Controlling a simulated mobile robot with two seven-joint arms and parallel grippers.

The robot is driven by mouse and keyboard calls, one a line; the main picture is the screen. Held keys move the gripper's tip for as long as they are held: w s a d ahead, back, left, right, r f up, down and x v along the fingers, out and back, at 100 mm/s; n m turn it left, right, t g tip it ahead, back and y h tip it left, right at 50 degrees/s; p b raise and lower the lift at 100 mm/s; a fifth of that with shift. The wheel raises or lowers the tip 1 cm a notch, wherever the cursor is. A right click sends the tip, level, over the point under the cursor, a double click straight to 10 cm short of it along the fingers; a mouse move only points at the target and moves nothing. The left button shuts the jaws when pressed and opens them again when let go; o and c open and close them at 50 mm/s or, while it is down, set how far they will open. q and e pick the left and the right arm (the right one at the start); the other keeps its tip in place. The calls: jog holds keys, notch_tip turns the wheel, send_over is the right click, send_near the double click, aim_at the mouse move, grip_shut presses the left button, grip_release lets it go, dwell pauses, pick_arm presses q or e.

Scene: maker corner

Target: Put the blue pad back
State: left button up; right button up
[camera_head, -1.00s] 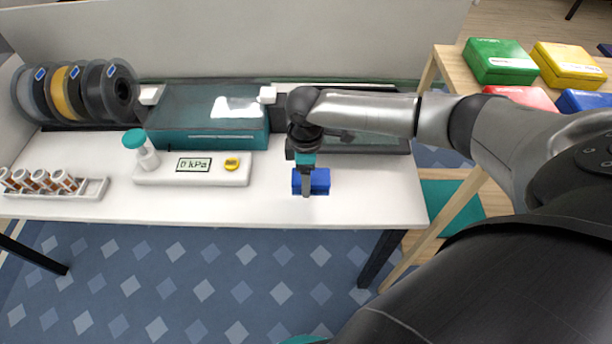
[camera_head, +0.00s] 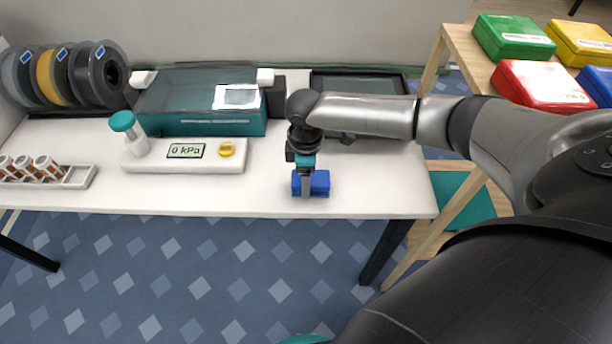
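The blue pad (camera_head: 321,183) is a small blue block near the front edge of the white table, right of the pressure gauge panel. My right gripper (camera_head: 306,192), on the arm coming in from the right, points down at the pad, with a finger in front of its near face. It appears closed around the pad; the far finger is hidden. I cannot tell whether the pad touches the table top. My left gripper is not in view.
A gauge panel (camera_head: 215,165) reading 0 kPa, a teal-and-grey machine (camera_head: 201,126), a vial rack (camera_head: 78,178) and spools (camera_head: 98,75) occupy the white table (camera_head: 240,198). A dark tray (camera_head: 395,82) lies behind my arm. Coloured boxes, including a red one (camera_head: 540,84), sit on the wooden table.

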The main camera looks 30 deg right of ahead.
jog(key=o, duration=1.3)
jog(key=shift+c, duration=0.2)
jog(key=shift+r+p, duration=5.05)
jog(key=shift+p, duration=0.9)
jog(key=shift+a, duration=0.1)
